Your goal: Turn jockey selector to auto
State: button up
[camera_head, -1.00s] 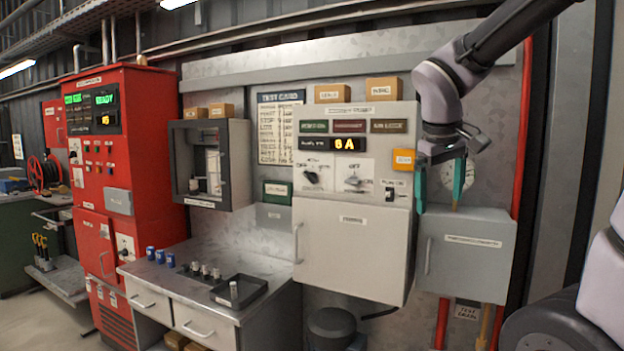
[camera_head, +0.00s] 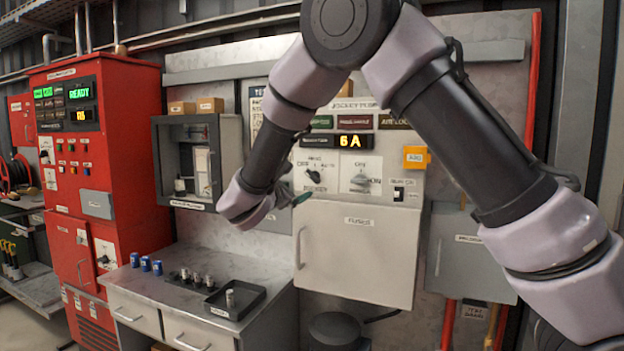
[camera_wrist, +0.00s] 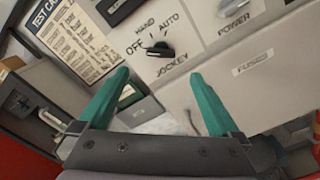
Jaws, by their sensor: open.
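The jockey selector (camera_head: 313,178) is a small black knob on the pale upper panel of the grey cabinet, with OFF, HAND and AUTO marked around it. In the wrist view the selector (camera_wrist: 160,49) shows above and between my fingertips, over the word JOCKEY. Its handle lies roughly sideways, its left end on the OFF side. My gripper (camera_wrist: 158,78) is open and empty, its two teal fingers apart and not visibly touching the knob. In the head view my gripper (camera_head: 292,198) is just left of and below the selector, mostly hidden by my wrist.
The power switch (camera_head: 361,182) sits right of the selector. The fuses door (camera_head: 357,250) is below, with a handle at its left. A glass-fronted grey box (camera_head: 190,165) hangs to the left. A bench (camera_head: 180,285) with a black tray (camera_head: 234,301) stands lower left.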

aim_at(311, 177)
jog(key=x, duration=1)
jog(key=shift+w+d, duration=0.15)
jog(key=shift+w, duration=0.05)
jog(key=shift+c, duration=0.3)
jog(key=c, duration=1.3)
